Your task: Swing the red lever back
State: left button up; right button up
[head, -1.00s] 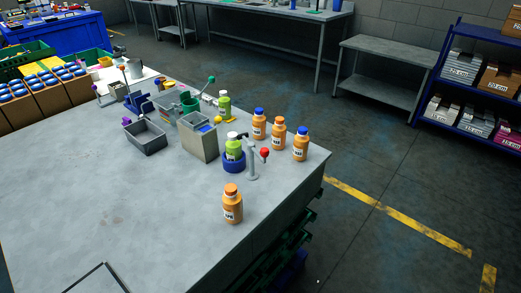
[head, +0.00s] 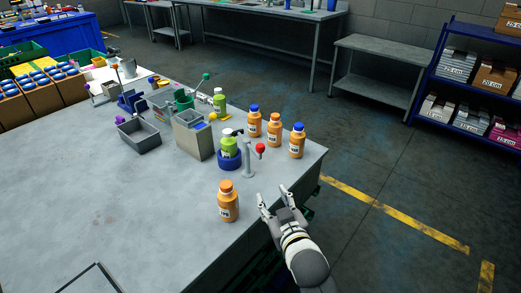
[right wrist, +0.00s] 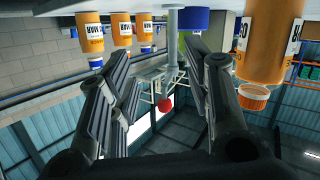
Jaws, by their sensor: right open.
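The red lever knob (head: 260,148) sits at the end of an arm on a grey post (head: 249,168) near the table's right edge. A lime-green bottle (head: 229,147) stands in a blue ring holder (head: 230,161) beside the post. My right gripper (head: 273,197) is open and empty, off the table's right edge, nearer the camera than the lever and apart from it. In the right wrist view, which is upside down, the red knob (right wrist: 165,105) and post (right wrist: 173,45) show between the open fingers (right wrist: 160,75). My left gripper is out of view.
An orange bottle (head: 228,203) stands alone left of my right gripper. Several blue-capped or orange-capped orange bottles (head: 273,132) stand behind the lever. A beige box (head: 192,138) and grey bin (head: 139,136) are to the left. The table's (head: 110,195) near left part is mostly clear.

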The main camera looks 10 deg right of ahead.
aim_at(262, 151)
notch_tip(262, 151, up, 9)
jog(key=w+t, duration=0.1)
jog(key=t, duration=0.1)
jog(key=w, duration=0.3)
jog(key=w+a+p, duration=0.1)
jog(key=w, duration=0.3)
jog(key=w+a+p, duration=0.1)
jog(key=w, duration=0.2)
jog(key=shift+w, duration=0.35)
grip_shut()
